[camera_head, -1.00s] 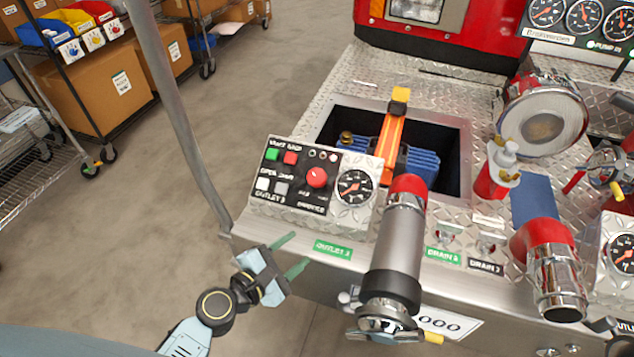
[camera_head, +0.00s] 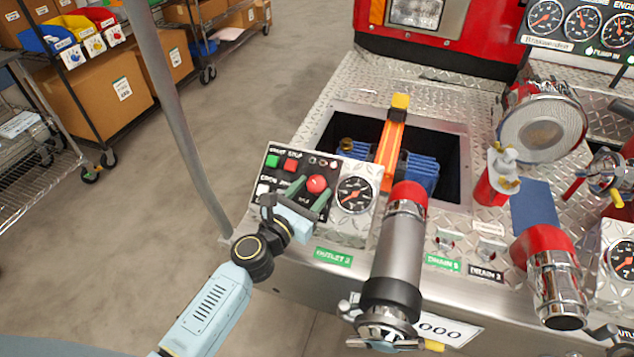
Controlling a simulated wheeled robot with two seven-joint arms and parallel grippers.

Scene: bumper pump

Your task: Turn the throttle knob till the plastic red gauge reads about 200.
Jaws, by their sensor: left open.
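The red throttle knob (camera_head: 317,184) sits on the black control panel (camera_head: 272,178) at the left of the metal deck. My left gripper (camera_head: 308,194) is open, with its green fingers at the panel just below and beside the knob. Whether the fingers touch the knob I cannot tell. A round gauge (camera_head: 355,195) with a black face and a pale rim is right of the knob; its reading is too small to tell. More gauges (camera_head: 583,17) stand in a row at the top right, too small to read. My right gripper is not in view.
A silver pipe with a red collar (camera_head: 399,245) stands close to the right of the panel. An open recess (camera_head: 340,122) with an orange strap (camera_head: 390,142) lies behind it. A grey upright pole (camera_head: 180,120) rises at the left.

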